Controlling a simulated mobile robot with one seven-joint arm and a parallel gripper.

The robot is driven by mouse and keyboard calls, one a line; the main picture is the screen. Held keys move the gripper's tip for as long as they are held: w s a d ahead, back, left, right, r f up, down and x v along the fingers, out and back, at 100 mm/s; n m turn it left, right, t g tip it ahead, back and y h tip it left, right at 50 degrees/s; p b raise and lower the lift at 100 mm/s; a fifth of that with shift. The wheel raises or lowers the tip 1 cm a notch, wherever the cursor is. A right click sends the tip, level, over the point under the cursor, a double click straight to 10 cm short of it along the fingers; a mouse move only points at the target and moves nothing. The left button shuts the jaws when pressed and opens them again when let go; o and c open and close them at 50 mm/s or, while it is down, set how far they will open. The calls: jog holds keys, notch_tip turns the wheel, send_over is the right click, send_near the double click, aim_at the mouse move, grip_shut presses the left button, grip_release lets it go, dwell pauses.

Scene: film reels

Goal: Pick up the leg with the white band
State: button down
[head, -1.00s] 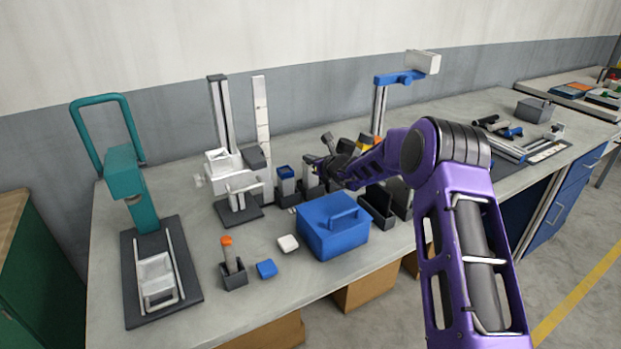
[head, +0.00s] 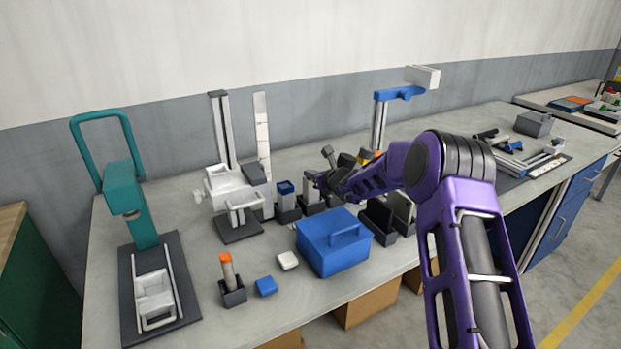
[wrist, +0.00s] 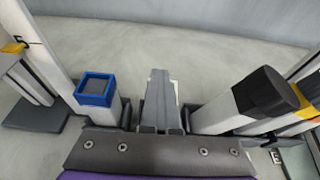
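My gripper (head: 320,182) is at the row of legs in dark stands, over the stand (head: 312,207) right of the blue-topped leg (head: 286,188). In the wrist view a grey tapered finger (wrist: 160,100) points away from me, with a pale strip (wrist: 175,92) behind it. Whether that strip is the white-banded leg, and whether the fingers hold it, I cannot tell. The blue-topped leg (wrist: 96,92) is on the left. A pale leg with a black cap (wrist: 264,92) leans on the right, near a yellow-banded part.
A blue lidded box (head: 333,245) stands in front of the row. A white-and-grey device (head: 235,190) is left of it. An orange-topped leg (head: 227,268), a blue block (head: 266,286) and a white block (head: 288,260) are near the front edge.

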jog(key=shift+g+h, duration=0.3)
jog(key=r, duration=0.2)
jog(key=d+r, duration=0.1)
jog(key=r, duration=0.1)
jog(key=shift+s+p, duration=0.2)
jog(key=shift+p, duration=0.2)
jog(key=shift+r, duration=0.4)
jog(key=shift+a, duration=0.1)
jog(key=shift+c, duration=1.6)
grip_release()
jog(key=shift+r, duration=0.1)
